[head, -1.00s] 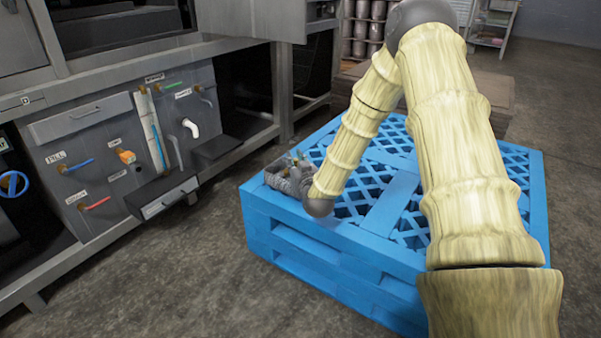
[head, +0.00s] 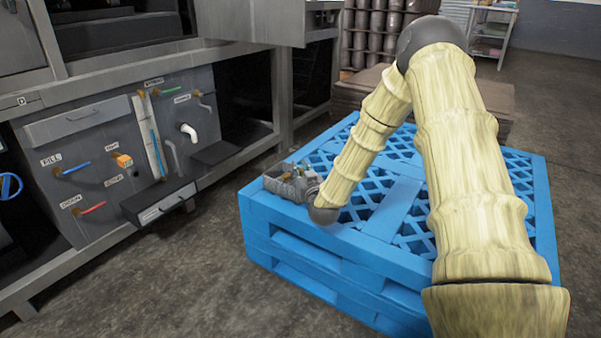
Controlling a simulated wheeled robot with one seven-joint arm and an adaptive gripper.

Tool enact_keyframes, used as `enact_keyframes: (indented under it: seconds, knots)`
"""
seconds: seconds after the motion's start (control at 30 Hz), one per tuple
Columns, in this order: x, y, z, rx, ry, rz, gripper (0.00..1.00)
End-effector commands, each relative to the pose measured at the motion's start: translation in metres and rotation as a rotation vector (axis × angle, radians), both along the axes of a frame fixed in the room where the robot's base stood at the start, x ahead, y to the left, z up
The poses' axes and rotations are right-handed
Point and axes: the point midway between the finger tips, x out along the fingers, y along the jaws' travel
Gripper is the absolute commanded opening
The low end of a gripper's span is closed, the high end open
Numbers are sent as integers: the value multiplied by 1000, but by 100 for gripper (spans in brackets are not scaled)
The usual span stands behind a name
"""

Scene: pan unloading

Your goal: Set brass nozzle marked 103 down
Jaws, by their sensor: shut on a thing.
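My gripper (head: 309,181) is low over the near left corner of the blue pallet (head: 393,203), at the end of my bamboo-patterned arm. It is small in the head view and partly hidden by my arm's dark end joint. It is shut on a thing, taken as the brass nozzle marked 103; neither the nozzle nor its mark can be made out. A small grey open container (head: 280,188) with several small pieces in it sits on that pallet corner, right beside the gripper. I cannot tell whether the held thing touches anything.
A grey bench with a panel of levers and labels (head: 110,165) stands at left. The floor between is clear. Stacked dark cylinders (head: 372,32) and a shelf cart (head: 492,30) stand behind.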

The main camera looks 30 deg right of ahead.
Motion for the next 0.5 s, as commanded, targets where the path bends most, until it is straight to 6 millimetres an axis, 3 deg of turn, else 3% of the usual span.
enact_keyframes:
  seconds: [0.5]
  knots:
    - [0,1,-13,2,2,1,0]
